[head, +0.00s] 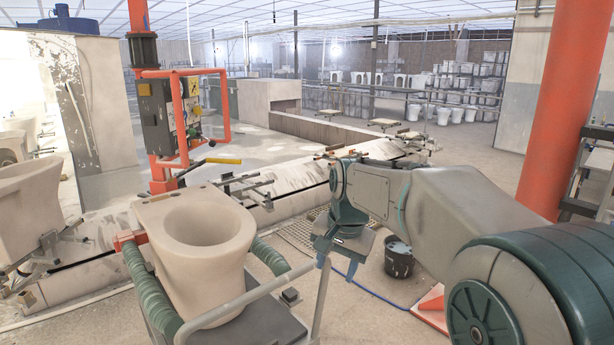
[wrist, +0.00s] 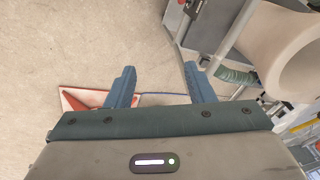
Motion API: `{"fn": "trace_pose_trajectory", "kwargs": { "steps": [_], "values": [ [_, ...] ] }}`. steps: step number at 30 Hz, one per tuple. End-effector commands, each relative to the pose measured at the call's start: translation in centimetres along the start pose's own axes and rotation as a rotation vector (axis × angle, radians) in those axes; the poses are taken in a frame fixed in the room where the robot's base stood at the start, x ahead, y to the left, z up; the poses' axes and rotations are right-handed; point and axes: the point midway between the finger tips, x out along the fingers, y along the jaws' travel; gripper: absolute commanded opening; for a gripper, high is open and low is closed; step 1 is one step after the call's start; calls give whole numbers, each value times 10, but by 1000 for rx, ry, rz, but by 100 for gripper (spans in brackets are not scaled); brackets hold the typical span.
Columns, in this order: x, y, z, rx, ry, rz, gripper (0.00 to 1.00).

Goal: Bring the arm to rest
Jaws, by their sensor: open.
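My gripper (head: 344,262) hangs at the end of my arm, pointing down, to the right of the toilet bowl in the head view. The bowl also shows at the right edge of the wrist view (wrist: 285,50), apart from my gripper.
A black bucket (head: 399,260) stands on the floor beyond my gripper. An orange column (head: 560,120) rises at the right. A long low carousel track (head: 290,180) runs behind.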

Motion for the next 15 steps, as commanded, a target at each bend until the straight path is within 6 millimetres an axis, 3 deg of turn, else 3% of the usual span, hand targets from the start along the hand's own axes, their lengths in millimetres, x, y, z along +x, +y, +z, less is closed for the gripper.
{"fn": "trace_pose_trajectory", "kwargs": {
  "steps": [1,6,15],
  "values": [
    [-7,19,12,-32,9,1,49],
    [-15,76,54,-164,34,14,49],
    [-2,162,135,-392,71,55,49]
  ]
}}
